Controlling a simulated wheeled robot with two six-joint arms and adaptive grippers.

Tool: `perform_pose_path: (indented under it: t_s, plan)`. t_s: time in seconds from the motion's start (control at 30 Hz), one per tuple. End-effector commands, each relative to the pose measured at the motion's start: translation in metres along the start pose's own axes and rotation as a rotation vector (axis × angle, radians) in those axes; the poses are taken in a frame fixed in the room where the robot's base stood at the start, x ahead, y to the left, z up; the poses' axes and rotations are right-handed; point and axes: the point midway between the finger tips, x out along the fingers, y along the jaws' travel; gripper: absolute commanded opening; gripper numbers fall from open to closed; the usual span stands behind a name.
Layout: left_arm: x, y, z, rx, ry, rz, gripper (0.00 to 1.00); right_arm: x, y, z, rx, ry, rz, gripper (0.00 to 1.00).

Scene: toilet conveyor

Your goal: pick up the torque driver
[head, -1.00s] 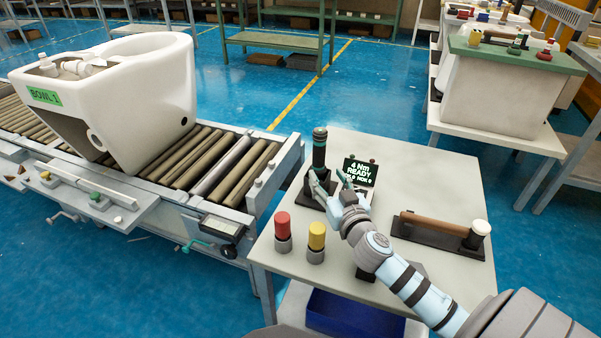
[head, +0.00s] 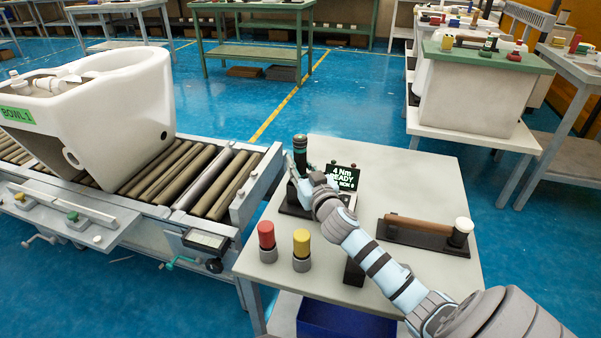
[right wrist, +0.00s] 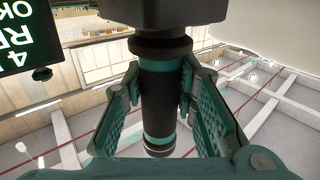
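The torque driver (head: 300,144) is a dark upright cylinder with teal rings, standing over a black holder (head: 290,207) at the table's back left. My right gripper (head: 303,177) is at the driver, with fingers on both sides of it. In the right wrist view, the driver (right wrist: 160,98) runs between the two teal-padded fingers (right wrist: 162,80). The fingertips lie very close to its sides; whether they press on it is not clear. No lift out of the holder shows. My left gripper is not in view.
A small display (head: 341,180) reading 4 Nm READY stands just right of the driver. A brown-handled tool (head: 420,228) lies in a black cradle at right. The roller conveyor (head: 190,180) carries a white toilet bowl (head: 125,110) at left.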

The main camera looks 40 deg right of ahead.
Motion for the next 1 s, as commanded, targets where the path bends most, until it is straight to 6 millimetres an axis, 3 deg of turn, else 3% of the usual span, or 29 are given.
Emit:
perform_pose_path:
  t_s: [0.07, 0.47, 0.67, 0.83, 1.0]
  plan:
    - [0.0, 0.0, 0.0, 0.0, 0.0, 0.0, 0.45, 0.0, 0.0, 0.0, 0.001, 0.0, 0.0, 0.0]
    - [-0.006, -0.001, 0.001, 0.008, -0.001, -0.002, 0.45, 0.0, 0.0, -0.012, 0.001, 0.003, -0.001, 0.0]
    - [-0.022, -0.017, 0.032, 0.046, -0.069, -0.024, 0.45, 0.0, 0.0, -0.051, 0.0, 0.005, -0.001, 0.0]
    - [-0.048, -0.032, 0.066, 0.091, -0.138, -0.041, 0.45, 0.0, 0.0, -0.102, -0.001, 0.006, -0.002, 0.0]
    - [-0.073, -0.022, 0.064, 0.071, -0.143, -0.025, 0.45, 0.0, 0.0, -0.159, 0.0, 0.006, -0.002, 0.0]
